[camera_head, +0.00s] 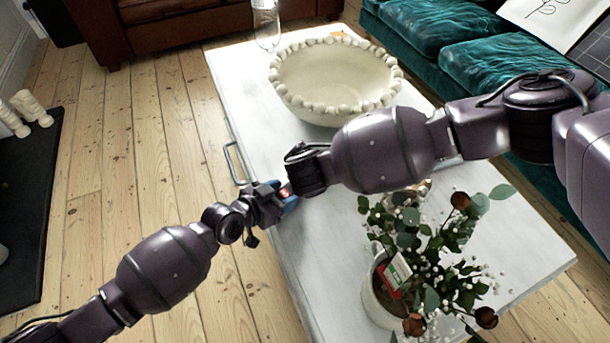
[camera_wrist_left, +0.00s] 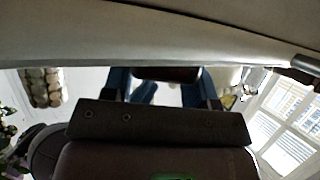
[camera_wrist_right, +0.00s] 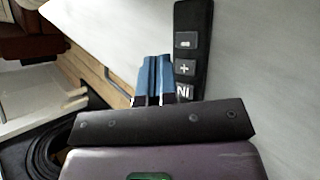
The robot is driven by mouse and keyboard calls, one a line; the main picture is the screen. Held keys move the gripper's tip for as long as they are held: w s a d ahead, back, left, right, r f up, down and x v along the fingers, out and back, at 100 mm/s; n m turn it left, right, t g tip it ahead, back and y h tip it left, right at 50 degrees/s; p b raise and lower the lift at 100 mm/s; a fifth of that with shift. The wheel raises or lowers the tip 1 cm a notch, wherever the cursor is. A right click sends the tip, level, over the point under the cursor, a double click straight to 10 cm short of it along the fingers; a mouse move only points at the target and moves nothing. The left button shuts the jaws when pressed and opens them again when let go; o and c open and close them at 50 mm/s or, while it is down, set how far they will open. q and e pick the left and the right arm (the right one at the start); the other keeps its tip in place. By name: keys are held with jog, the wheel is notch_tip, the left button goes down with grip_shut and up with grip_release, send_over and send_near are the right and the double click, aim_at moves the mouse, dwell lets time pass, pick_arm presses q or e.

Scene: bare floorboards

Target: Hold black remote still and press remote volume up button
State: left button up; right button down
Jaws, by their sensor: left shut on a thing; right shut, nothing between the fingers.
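The black remote (camera_wrist_right: 189,45) shows in the right wrist view, upright in the picture, with a minus, a plus and a further lettered button facing me. My right gripper (camera_wrist_right: 153,78) is shut and empty, its blue fingertips just left of the remote near the plus button. I cannot tell whether they touch it. My left gripper (camera_head: 289,203) is at the table's left edge in the head view. It is shut on the remote, whose dark end (camera_wrist_left: 165,74) shows between the blue fingers in the left wrist view. In the head view the arms hide most of the remote.
The white table (camera_head: 235,85) has a large beaded bowl (camera_head: 335,80) at the back and a potted plant (camera_head: 385,300) at the front right. A metal handle (camera_head: 233,163) sticks out from the table's left side. A teal sofa (camera_head: 450,45) stands behind right. Floorboards at left are clear.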

jog(key=shift+r, duration=1.05)
dwell(1.5)
pick_arm(q)
jog(key=o, duration=1.1)
jog(key=shift+a, duration=0.1)
jog(key=v, duration=1.2)
pick_arm(e)
jog(key=shift+a, duration=0.1)
